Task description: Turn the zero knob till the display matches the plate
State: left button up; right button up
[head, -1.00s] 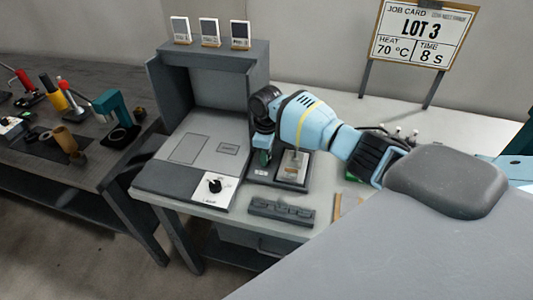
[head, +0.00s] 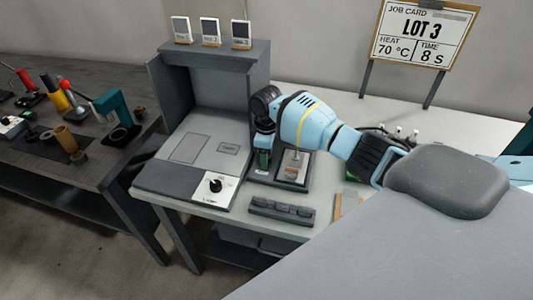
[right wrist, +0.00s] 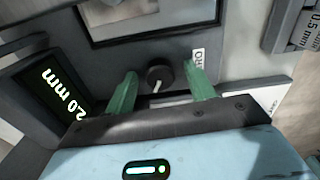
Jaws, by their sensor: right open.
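The zero knob (right wrist: 160,75) is small, black and round with a white pointer line, in the right wrist view. My right gripper (right wrist: 160,84) is open, its green fingers on either side of the knob with gaps showing. The display (right wrist: 62,92) at the left of that view reads 2.0 mm. A marked piece (right wrist: 309,30) at the upper right edge reads 0.5 m and is cut off; I cannot tell if it is the plate. In the head view my right gripper (head: 264,158) points down at the dark instrument (head: 266,175), hiding the knob. My left gripper is not in view.
A grey hooded station with another black knob (head: 215,185) stands left of the instrument. A dark slotted block (head: 282,210) lies in front. The job card (head: 423,35) reads LOT 3, 70 °C, 8 s. A second bench (head: 60,140) with tools is at the left.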

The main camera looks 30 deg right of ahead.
jog(key=shift+r+p, duration=0.4)
jog(key=shift+r, duration=3.55)
